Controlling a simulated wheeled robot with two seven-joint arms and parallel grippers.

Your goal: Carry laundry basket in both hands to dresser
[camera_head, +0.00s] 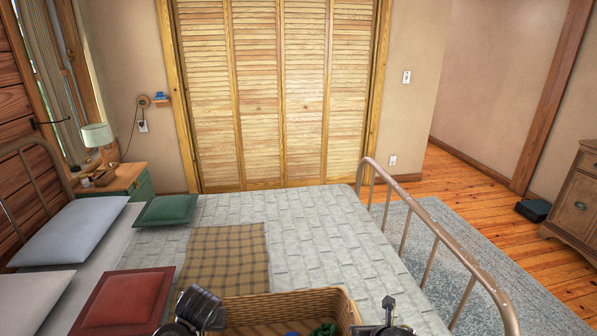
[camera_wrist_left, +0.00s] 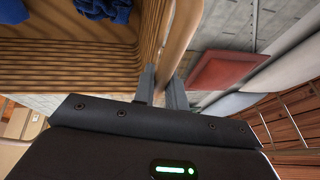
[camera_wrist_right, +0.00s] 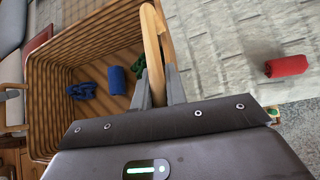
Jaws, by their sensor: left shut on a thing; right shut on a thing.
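The wicker laundry basket (camera_head: 345,308) is at the bottom of the head view, in front of me over the bed. It holds blue and green cloth items, also seen in the right wrist view. My left gripper (camera_wrist_left: 163,88) is shut on one wooden handle (camera_wrist_left: 182,40) of the basket. My right gripper (camera_wrist_right: 155,88) is shut on the opposite handle (camera_wrist_right: 153,42). The basket looks roughly level; its underside is hidden. The wooden dresser (camera_head: 577,205) stands at the right edge of the head view, only partly in view.
The bed (camera_head: 330,220) fills the middle, with pillows and a plaid blanket (camera_head: 227,258). Its metal footboard rail (camera_head: 440,232) lies right of the basket. A red roll (camera_wrist_right: 286,66) lies on the bed. A rug (camera_head: 440,220) and bare floor lie between bed and dresser; a dark box (camera_head: 533,210) is beside the dresser.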

